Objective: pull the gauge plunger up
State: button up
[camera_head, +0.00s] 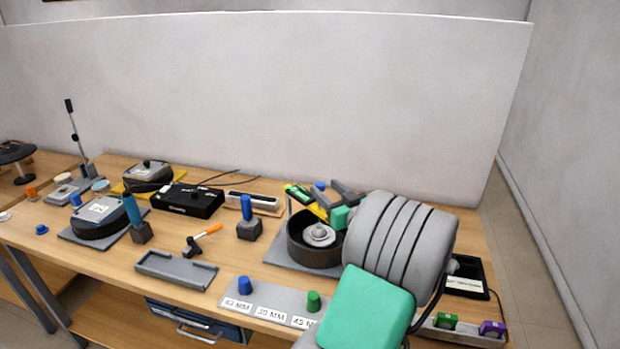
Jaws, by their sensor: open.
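My gripper (326,202) reaches over a round dark bowl-like fixture (316,258) right of the middle of the bench. Its dark fingers are open. A small blue piece (320,186) shows close to the fingers, and I cannot tell whether it lies between them or behind. A grey knob on a round disc (319,234) sits inside the fixture, below the gripper and apart from it. No part is clearly recognisable as the gauge plunger. My grey and green arm hides the fixture's right side.
A grey tray (176,270), an orange-handled tool (202,240) and a blue-topped block (248,222) stand left of the fixture. A labelled strip (270,300) with blue and green knobs lies at the front edge. A tall thin stand (75,135) is far left. A wall panel closes the back.

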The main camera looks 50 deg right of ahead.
jog(key=p+x, duration=0.1)
jog(key=x, duration=0.4)
jog(key=shift+w+a+p, duration=0.1)
jog(key=shift+w+p, duration=0.15)
jog(key=shift+p, duration=0.05)
jog(key=shift+w+d, duration=0.25)
jog(key=shift+w, duration=0.3)
jog(key=shift+c, duration=0.3)
grip_shut()
